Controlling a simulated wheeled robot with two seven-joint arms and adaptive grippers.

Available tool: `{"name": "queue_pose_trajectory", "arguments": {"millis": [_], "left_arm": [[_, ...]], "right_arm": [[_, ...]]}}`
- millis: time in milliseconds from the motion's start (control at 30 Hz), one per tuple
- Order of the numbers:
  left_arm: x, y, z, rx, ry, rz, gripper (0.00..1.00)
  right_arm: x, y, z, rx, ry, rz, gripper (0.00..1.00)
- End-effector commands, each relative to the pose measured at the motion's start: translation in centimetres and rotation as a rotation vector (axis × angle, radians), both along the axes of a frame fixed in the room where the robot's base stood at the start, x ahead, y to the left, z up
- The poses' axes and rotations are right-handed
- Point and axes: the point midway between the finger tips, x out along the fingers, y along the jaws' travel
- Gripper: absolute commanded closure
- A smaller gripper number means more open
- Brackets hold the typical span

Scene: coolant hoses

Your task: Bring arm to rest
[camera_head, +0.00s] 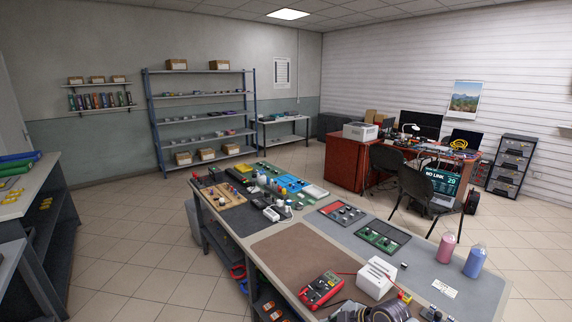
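A long workbench (420,240) runs from the middle of the view to the lower right. A pink bottle (446,248) and a blue bottle (474,262) stand upright near the bench's right edge.
A red multimeter (321,290) and a white box (376,278) stand near the front of the bench. A brown mat (300,258) is mostly bare. Green circuit boards (383,237) lie behind. Chairs (425,195) stand beyond the bench. Tiled floor (130,240) at left is clear.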

Motion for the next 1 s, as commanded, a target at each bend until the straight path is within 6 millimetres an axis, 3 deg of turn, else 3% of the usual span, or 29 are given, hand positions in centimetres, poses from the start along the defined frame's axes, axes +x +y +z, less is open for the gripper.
{"name": "queue_pose_trajectory", "arguments": {"millis": [167, 467, 733, 1000], "left_arm": [[0.0, 0.0, 0.0, 0.000, 0.000, 0.000, 0.47], [0.0, 0.0, 0.0, 0.000, 0.000, 0.000, 0.47], [0.0, 0.0, 0.0, 0.000, 0.000, 0.000, 0.47], [-0.1, 0.0, 0.0, 0.000, 0.000, 0.000, 0.47]], "right_arm": [[-3.5, 1.4, -0.7, 0.016, 0.081, -0.087, 1.00], [-8.3, 1.5, -1.0, 0.029, 0.205, -0.293, 1.00], [-12.4, -0.2, -0.8, 0.035, 0.309, -0.532, 1.00], [-16.7, -3.3, -0.3, 0.036, 0.405, -0.818, 1.00]]}}
